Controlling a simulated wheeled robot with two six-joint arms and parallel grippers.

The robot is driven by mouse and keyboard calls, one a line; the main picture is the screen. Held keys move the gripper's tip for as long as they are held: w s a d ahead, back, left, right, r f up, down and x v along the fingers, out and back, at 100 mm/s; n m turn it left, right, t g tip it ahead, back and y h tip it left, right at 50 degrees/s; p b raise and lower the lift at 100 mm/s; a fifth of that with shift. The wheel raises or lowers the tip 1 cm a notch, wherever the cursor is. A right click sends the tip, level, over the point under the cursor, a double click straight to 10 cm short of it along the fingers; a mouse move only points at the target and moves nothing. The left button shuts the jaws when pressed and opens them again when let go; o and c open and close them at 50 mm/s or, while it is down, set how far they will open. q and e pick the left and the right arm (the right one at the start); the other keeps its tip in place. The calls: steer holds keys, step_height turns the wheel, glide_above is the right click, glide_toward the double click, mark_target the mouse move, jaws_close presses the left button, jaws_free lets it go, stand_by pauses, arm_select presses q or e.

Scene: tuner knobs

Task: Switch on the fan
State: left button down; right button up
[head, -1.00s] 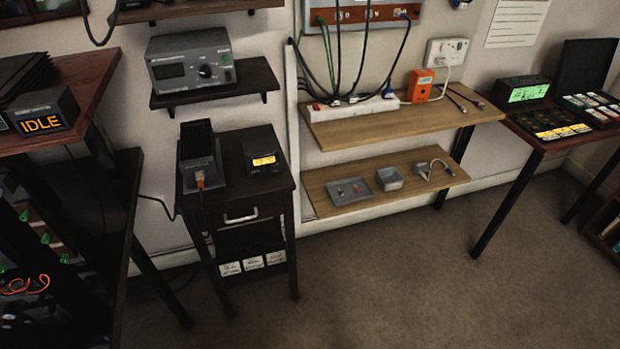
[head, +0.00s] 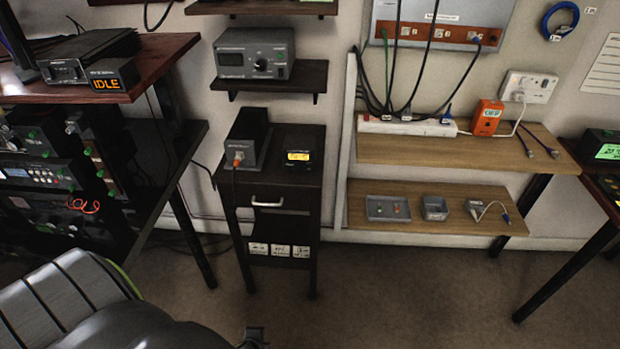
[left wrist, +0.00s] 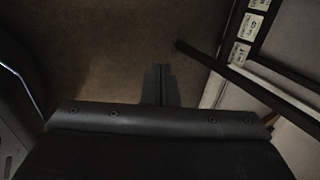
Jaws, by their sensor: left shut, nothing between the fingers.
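I cannot pick out a fan for certain in either view. A grey unit (head: 254,54) with a small display and a round knob (head: 262,65) stands on the upper wall shelf in the head view. A black box (head: 248,140) with an orange cable and a small box with an amber display (head: 299,156) stand on a dark cabinet below it. My left gripper (left wrist: 160,84) is shut and empty in the left wrist view, above the floor and left of the cabinet's labels. Its tip shows at the bottom of the head view (head: 254,336), apart from the furniture. My right gripper is out of view.
A desk (head: 141,85) with an IDLE display (head: 105,85) stands left, above a rack of equipment (head: 45,175). Wooden shelves (head: 395,157) with a power strip (head: 400,126) and an orange box (head: 487,117) are right. The carpet (head: 420,290) in front is clear.

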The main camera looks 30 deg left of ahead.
arm_select(q)
steer(key=w+a+r+m+t+y+p, duration=0.1)
steer(key=w+r+m+t, duration=0.1)
steer(key=w+r+m, duration=0.45)
steer(key=w+a+r+m+t+y, duration=0.2)
steer(key=w+r+m+t, duration=0.15)
steer(key=w+r, duration=0.65)
steer(key=w+r+m+t+y, duration=0.1)
steer(key=w+r+m, duration=0.3)
steer(key=r, duration=0.5)
steer(key=w+r+m+t+y+p, duration=0.1)
steer(key=w+r+m+t, duration=0.1)
steer(key=r, duration=0.7)
steer(key=shift+w+a+r+m, duration=0.35)
steer(key=shift+w+m, duration=0.55)
steer(key=shift+m, duration=0.2)
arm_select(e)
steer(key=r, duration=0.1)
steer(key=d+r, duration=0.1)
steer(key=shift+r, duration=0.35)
arm_select(q)
steer(key=shift+t, duration=0.25)
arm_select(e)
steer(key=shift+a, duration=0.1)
